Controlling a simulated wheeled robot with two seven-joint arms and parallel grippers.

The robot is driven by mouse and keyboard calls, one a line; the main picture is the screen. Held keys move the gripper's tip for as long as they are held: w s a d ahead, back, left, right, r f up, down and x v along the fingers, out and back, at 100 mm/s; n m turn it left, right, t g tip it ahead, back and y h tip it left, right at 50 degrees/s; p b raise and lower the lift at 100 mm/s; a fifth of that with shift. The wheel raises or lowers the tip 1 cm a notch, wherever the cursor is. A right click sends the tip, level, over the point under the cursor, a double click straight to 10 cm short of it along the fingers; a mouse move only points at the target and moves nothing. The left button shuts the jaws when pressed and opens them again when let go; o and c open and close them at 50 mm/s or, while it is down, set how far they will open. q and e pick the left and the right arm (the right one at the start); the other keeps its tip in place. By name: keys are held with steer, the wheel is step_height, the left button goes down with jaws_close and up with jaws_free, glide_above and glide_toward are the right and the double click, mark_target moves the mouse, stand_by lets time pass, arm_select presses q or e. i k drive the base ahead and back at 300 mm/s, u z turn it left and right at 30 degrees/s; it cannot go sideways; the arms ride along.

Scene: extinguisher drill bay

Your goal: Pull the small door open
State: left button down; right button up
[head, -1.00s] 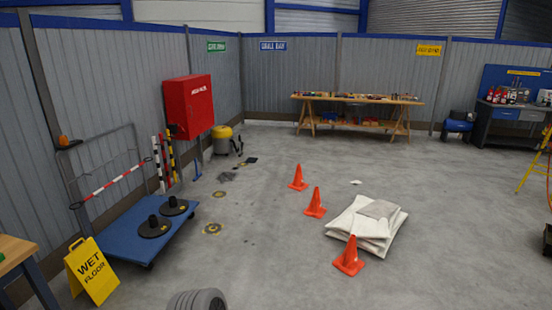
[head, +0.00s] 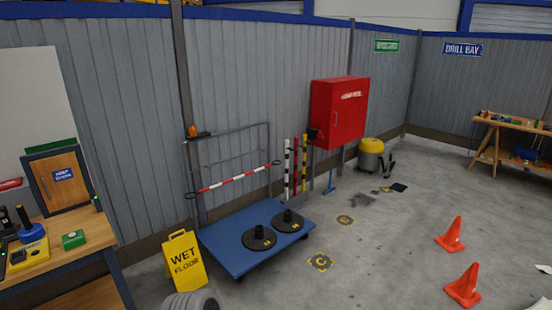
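A small wooden door (head: 62,180) in a dark frame stands on the workbench at the left of the head view. It carries a small blue sign and looks shut. A red cabinet (head: 340,112) with a larger front door stands against the fence further right and also looks shut. Neither of my grippers is in view.
The workbench (head: 75,262) holds a green box (head: 74,240) and a yellow device (head: 28,255). A yellow wet-floor sign (head: 185,260) and a blue platform cart (head: 225,245) stand right of it. Orange cones (head: 451,236) stand at the right. Floor between cart and cones is mostly clear.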

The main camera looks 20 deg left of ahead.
mark_target(60, 178)
steer(key=u, duration=1.15)
steer(key=i, duration=1.2)
steer(key=u, duration=1.6)
steer(key=i, duration=1.75)
steer(key=u, duration=0.3)
